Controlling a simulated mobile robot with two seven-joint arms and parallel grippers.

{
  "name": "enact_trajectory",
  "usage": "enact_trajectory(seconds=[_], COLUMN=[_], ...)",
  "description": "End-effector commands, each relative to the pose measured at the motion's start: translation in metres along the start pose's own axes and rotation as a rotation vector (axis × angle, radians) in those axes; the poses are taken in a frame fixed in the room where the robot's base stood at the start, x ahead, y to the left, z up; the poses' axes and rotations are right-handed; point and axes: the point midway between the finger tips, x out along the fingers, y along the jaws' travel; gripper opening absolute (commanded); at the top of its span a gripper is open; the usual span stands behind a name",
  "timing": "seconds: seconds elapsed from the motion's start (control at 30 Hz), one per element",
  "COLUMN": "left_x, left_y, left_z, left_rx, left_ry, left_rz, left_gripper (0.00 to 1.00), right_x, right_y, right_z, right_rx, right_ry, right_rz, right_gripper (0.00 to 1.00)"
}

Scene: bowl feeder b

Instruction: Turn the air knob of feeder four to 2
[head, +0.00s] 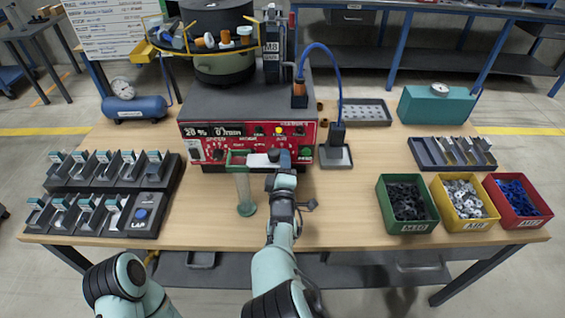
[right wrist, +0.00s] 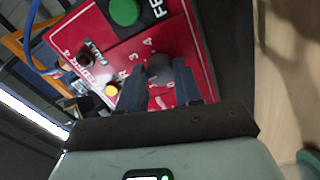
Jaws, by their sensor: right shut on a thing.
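The feeder has a red control panel (head: 205,132) on its front, with a lit display, several knobs and buttons. The panel also fills much of the right wrist view (right wrist: 110,48). There the dark round air knob (right wrist: 159,68) sits between the fingertips of my right gripper (right wrist: 160,86), which is shut on it. The printed marks 3 and 4 show beside the knob; its pointer and the other marks are hidden or unclear. In the head view my right gripper (head: 280,158) is against the panel's lower right and covers the knob. My left gripper is out of view.
A blue hose (head: 325,55) arches right of the feeder. Part bins (head: 407,226) stand at right; dark racks (head: 62,222) stand at left.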

Motion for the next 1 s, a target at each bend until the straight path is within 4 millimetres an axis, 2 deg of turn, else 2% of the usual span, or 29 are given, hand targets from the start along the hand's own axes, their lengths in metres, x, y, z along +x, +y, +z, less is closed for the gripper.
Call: enact_trajectory(seconds=[0.03, 0.07, 0.1, 0.13, 0.43, 0.57, 0.67, 1.0], left_x=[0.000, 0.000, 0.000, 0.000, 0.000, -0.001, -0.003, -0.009], left_y=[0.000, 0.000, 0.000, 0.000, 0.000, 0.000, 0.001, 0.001], left_z=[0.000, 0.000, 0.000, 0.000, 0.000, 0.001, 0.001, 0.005], left_rx=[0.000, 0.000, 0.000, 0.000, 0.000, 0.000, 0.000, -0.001], left_ry=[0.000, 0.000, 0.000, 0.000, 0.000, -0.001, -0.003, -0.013], left_rz=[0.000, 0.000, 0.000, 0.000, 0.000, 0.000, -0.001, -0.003], left_gripper=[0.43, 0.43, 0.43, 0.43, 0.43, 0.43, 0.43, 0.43], right_x=[0.000, 0.000, 0.000, 0.000, -0.001, -0.011, -0.026, -0.100], right_y=[0.000, 0.000, 0.000, 0.000, 0.000, 0.000, 0.000, 0.001], right_z=[0.001, 0.001, 0.001, 0.001, 0.000, -0.001, -0.001, -0.001], right_rx=[-0.001, -0.001, -0.001, -0.001, -0.002, -0.001, -0.001, -0.001], right_ry=[-0.001, -0.001, -0.001, -0.001, 0.000, 0.000, 0.000, 0.000], right_rz=[-0.001, -0.001, -0.001, -0.001, -0.001, -0.001, -0.002, -0.003], right_gripper=[0.03, 0.44, 0.57, 0.59, 0.59, 0.59, 0.59, 0.59])
